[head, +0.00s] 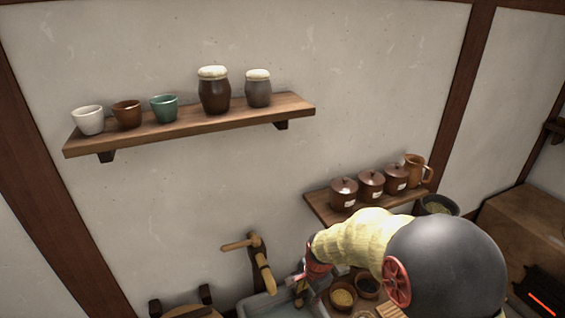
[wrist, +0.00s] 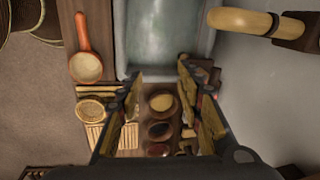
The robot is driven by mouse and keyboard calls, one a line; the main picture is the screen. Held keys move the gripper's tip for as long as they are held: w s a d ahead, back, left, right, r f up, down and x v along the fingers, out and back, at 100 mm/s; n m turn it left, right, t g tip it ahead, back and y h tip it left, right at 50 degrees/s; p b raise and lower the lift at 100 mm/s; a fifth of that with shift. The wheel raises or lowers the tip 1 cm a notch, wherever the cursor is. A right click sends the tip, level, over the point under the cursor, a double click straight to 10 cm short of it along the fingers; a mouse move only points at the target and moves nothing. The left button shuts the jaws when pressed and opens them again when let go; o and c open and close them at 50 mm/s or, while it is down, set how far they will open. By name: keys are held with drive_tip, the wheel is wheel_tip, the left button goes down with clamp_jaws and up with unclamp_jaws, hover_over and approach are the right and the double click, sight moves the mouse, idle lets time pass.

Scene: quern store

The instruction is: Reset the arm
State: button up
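My gripper (wrist: 160,80) is open in the wrist view, its two fingers well apart with nothing between them. It hangs above the edge of a grey basin and a wooden counter. In the head view my gripper (head: 303,288) shows beyond my arm, low in the picture, close to the basin (head: 262,306). My arm hides much of the counter there. Several small bowls, one of them with yellow contents (wrist: 162,102), lie below and between the fingers in the wrist view.
A wooden spout (head: 264,275) juts from the wall near my gripper. A ladle (wrist: 86,66) lies left of the basin. A wall shelf (head: 190,127) holds cups and jars. A lower shelf (head: 322,207) holds lidded pots and a jug, close behind my arm.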

drive_tip(key=s+d+r+n+t+b, duration=0.1)
drive_tip(key=s+d+r+n+b, duration=0.2)
drive_tip(key=s, duration=0.5)
drive_tip(key=s+d+r+n+t+b, duration=0.1)
drive_tip(key=s+d+r+n+b, duration=0.3)
drive_tip(key=s, duration=0.5)
drive_tip(key=s+d+r+n+t+b, duration=0.1)
drive_tip(key=s+d+r+n+b, duration=0.3)
drive_tip(key=s+r+n+b, duration=0.1)
drive_tip(key=s+r+b, duration=0.1)
drive_tip(key=s+r, duration=0.1)
drive_tip(key=s, duration=0.1)
drive_tip(key=shift+s+r+t+h+b, duration=0.2)
drive_tip(key=shift+r+t+h+b, duration=0.1)
drive_tip(key=shift+t+h, duration=0.1)
idle(5.1)
